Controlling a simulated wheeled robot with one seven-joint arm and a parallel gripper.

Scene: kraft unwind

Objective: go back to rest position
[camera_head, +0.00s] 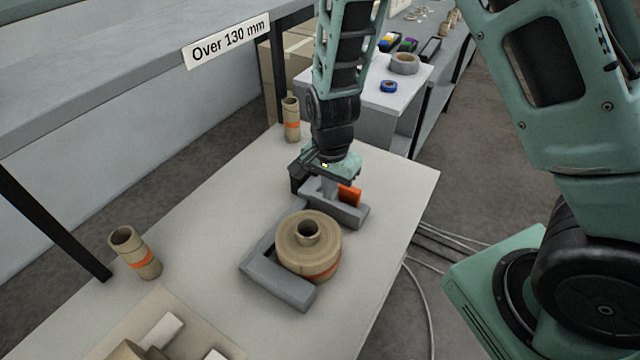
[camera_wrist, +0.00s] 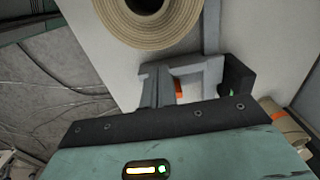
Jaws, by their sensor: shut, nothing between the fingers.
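My gripper (camera_head: 329,187) points down over the white table (camera_head: 190,230), just behind a kraft paper roll (camera_head: 309,248). It is shut with nothing between its fingers, close to an orange piece (camera_head: 349,195) on the grey holder (camera_head: 285,289). The roll sits upright in the holder, with an orange band low on its side and its core opening facing up. In the wrist view the roll (camera_wrist: 150,22) is at the top, apart from the fingers (camera_wrist: 165,84).
Cardboard cores with orange bands stand at the table's back (camera_head: 291,119) and left (camera_head: 136,252). A grey shelf (camera_head: 110,75) labelled "Over 130 mm" overhangs the left side. A side table (camera_head: 385,105) holds tape rolls. Cables (camera_head: 425,290) lie on the floor at right.

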